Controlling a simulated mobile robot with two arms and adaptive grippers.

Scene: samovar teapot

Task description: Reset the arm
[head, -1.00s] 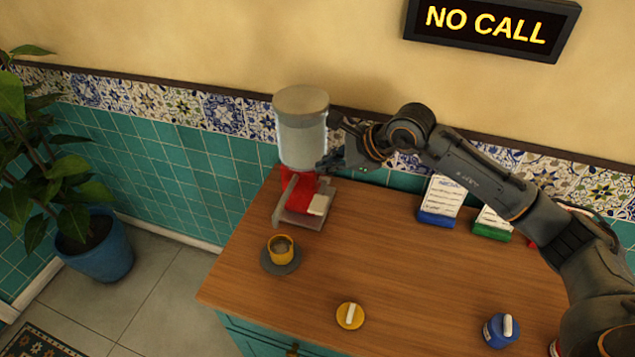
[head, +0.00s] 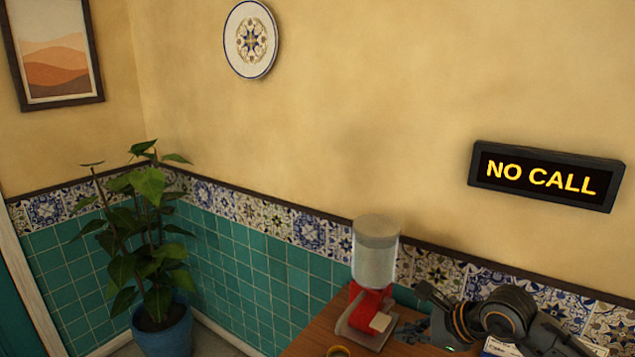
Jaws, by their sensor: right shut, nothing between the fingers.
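My right gripper (head: 408,331) is at the bottom of the head view, just right of the dispenser's red base. It is shut and holds nothing. My right arm comes in from the lower right corner. The dispenser (head: 375,262) has a clear cylinder with a grey lid on a red base (head: 368,304), and stands upright on the wooden counter (head: 318,340). I cannot tell whether the gripper touches it. My left gripper is not in view.
A white card (head: 503,346) is partly hidden behind my arm. A potted plant (head: 160,330) stands on the floor at left. A NO CALL sign (head: 545,177) hangs on the wall, above my arm.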

